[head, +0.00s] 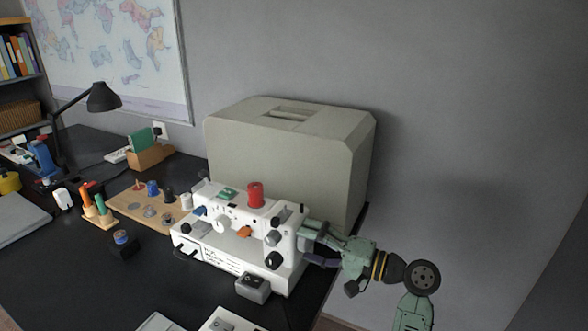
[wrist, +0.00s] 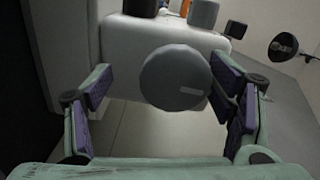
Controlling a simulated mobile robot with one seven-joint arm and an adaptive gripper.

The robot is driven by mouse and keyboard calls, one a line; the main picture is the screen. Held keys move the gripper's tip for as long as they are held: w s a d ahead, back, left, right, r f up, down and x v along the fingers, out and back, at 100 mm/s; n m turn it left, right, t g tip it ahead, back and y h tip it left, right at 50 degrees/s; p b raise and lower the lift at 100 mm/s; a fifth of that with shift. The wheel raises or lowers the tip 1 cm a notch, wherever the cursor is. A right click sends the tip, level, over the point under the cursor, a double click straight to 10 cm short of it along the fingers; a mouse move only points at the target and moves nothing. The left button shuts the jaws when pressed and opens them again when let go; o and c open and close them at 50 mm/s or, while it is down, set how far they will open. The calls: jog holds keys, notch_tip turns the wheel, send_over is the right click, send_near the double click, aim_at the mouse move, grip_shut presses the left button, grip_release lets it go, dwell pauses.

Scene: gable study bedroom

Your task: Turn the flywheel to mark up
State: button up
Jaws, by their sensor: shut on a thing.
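The white sewing machine (head: 222,246) stands on the dark desk. Its dark grey round flywheel (wrist: 172,76) is on the machine's right end, hidden behind my gripper in the head view. A short pale mark (wrist: 191,91) shows on the wheel's face, right of and below its centre, not at the top. A gap shows left of the wheel; exact contact is hard to see. In the head view my gripper (head: 316,246) reaches the machine from the right.
A large beige machine cover (head: 285,150) stands close behind the machine. A small grey box with a switch (head: 253,288) is in front. A wooden spool board (head: 140,208) lies left. The grey wall (head: 480,130) is behind; the desk's right edge is near my gripper.

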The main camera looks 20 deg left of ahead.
jog(key=shift+o, duration=0.2)
jog(key=shift+w+d+r, duration=0.1)
jog(key=shift+d+r, duration=0.05)
jog(key=shift+r, duration=0.25)
jog(key=shift+d, duration=0.1)
jog(key=d, duration=1.1)
jog(key=shift+w+d+f, duration=0.15)
jog(key=shift+w+f, duration=0.05)
jog(key=shift+f, duration=0.25)
